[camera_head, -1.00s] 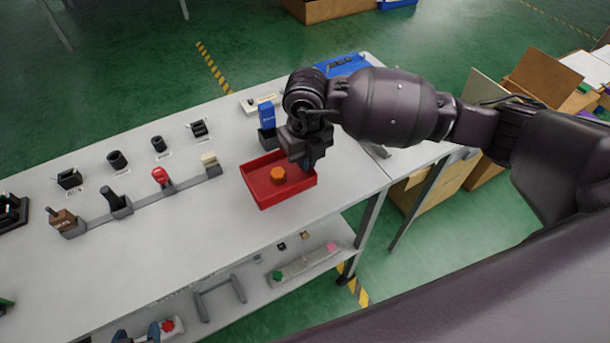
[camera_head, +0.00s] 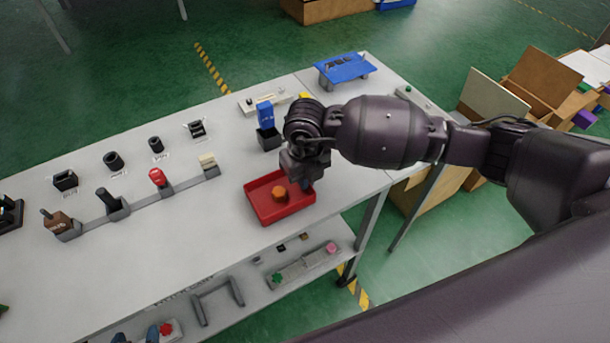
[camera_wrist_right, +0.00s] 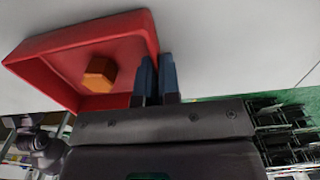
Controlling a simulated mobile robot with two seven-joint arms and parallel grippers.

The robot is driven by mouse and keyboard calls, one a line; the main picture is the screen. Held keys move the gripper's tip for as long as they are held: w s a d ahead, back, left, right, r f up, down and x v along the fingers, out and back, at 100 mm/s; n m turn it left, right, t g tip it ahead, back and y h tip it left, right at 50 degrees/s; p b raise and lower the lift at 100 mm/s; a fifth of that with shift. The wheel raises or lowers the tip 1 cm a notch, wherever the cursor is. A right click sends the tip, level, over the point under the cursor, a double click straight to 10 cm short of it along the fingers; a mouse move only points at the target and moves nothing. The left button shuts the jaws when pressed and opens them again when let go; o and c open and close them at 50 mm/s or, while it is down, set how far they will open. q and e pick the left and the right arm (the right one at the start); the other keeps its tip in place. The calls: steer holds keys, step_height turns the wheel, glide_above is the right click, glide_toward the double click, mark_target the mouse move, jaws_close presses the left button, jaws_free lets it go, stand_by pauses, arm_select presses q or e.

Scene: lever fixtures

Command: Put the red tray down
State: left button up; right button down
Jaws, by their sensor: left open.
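The red tray (camera_head: 268,213) is level at the tabletop near the front edge of the white table, with an orange hexagonal block (camera_head: 279,194) inside. No clear gap shows beneath it. My right gripper (camera_head: 304,186) is at the tray's right wall. In the right wrist view, the blue fingers of that gripper (camera_wrist_right: 158,80) are close together on either side of the wall of the tray (camera_wrist_right: 50,65), shut on it.
A blue bottle-like block (camera_head: 265,115) stands in a black holder behind the tray. A row of lever fixtures (camera_head: 157,180) lies to the left. A blue platform (camera_head: 344,68) is at the back right. The white table (camera_head: 200,240) is clear left of the tray.

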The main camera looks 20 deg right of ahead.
steer(key=c, duration=1.3)
jaws_free()
steer(key=shift+c, duration=0.2)
step_height(320, 180, up, 12)
steer(key=p, duration=0.1)
steer(key=shift+r, duration=0.15)
